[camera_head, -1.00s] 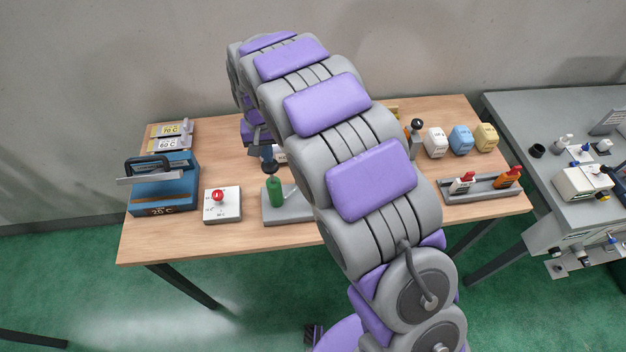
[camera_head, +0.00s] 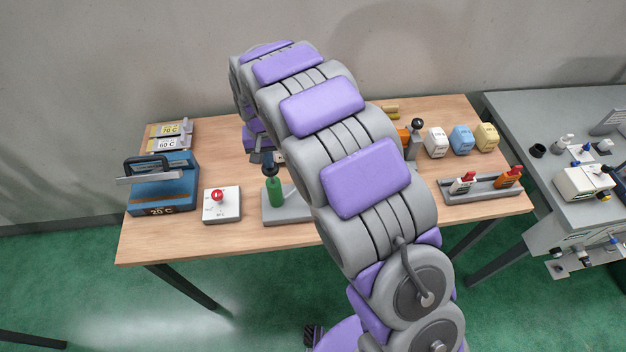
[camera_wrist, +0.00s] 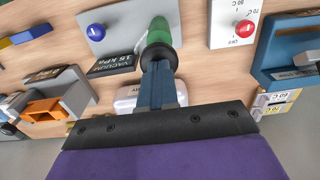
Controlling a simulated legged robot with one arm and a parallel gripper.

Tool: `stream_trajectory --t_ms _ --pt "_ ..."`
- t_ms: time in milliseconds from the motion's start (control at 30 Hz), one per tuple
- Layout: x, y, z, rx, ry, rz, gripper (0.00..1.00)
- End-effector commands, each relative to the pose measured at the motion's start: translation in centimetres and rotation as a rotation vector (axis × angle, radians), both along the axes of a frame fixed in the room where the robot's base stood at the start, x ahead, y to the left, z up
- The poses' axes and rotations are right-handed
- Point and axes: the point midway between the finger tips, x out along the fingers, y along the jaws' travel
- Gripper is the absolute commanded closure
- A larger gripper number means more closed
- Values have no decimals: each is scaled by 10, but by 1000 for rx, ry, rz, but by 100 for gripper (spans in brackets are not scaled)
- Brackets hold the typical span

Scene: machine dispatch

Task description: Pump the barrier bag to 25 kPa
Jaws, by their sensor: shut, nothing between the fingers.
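The pump is a green cylinder (camera_head: 275,192) with a black handle (camera_head: 269,169) on top, standing on a grey base plate (camera_head: 290,211). In the wrist view the handle (camera_wrist: 157,55) is in front of the green cylinder (camera_wrist: 160,30). My gripper (camera_wrist: 158,70) is shut, its fingertips at the handle with nothing between them; I cannot tell whether they touch it. It shows beside the handle in the head view (camera_head: 258,157). A dark display (camera_wrist: 113,65) reads VACUUM 16 kPa. A white labelled piece (camera_wrist: 128,99) lies partly behind my fingers; I cannot identify the barrier bag.
A blue knob (camera_wrist: 97,30) sits on the pump's plate. A white box with a red knob (camera_head: 221,205) and a blue 20 C box (camera_head: 164,195) stand to the left. The front table strip is clear.

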Motion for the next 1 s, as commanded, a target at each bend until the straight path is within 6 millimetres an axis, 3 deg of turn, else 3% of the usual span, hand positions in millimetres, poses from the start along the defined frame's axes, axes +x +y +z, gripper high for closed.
stream_trajectory --t_ms 567,1000 --pt "-1 -1 -10 -3 5 0 100" --pt "0 0 15 0 0 0 100"
